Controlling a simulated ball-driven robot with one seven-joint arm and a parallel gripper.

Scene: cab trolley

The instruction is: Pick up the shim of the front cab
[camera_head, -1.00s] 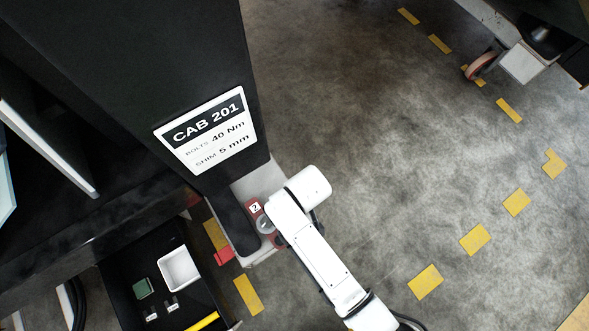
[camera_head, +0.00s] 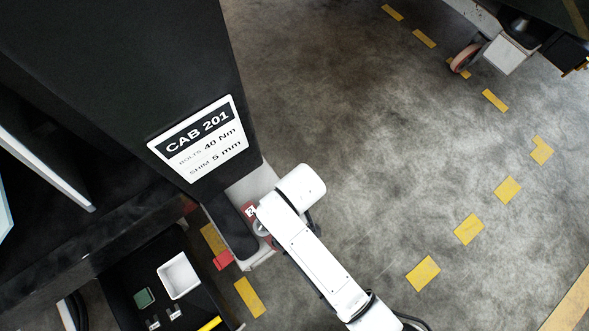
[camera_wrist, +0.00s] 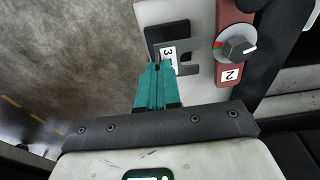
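In the wrist view a dark, notched plate, which looks like the shim (camera_wrist: 184,39), lies against a light grey panel (camera_wrist: 200,88). A white label marked 3 is on or beside it. My gripper (camera_wrist: 157,68) has teal fingers close together at the plate's lower left edge. I cannot tell whether they grip the plate or only overlap it. In the head view my arm hides the fingers and the plate. The dark cab column (camera_head: 130,70) carries a sign (camera_head: 198,138) reading CAB 201, bolts 40 Nm, shim 5 mm.
A red block with a dial (camera_wrist: 236,46) and a label marked 2 sits right of the plate. A black tray (camera_head: 130,275) holds a white box (camera_head: 178,275), a green block (camera_head: 144,298) and small metal parts. Open floor with yellow marks lies right. A wheeled trolley (camera_head: 505,55) stands top right.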

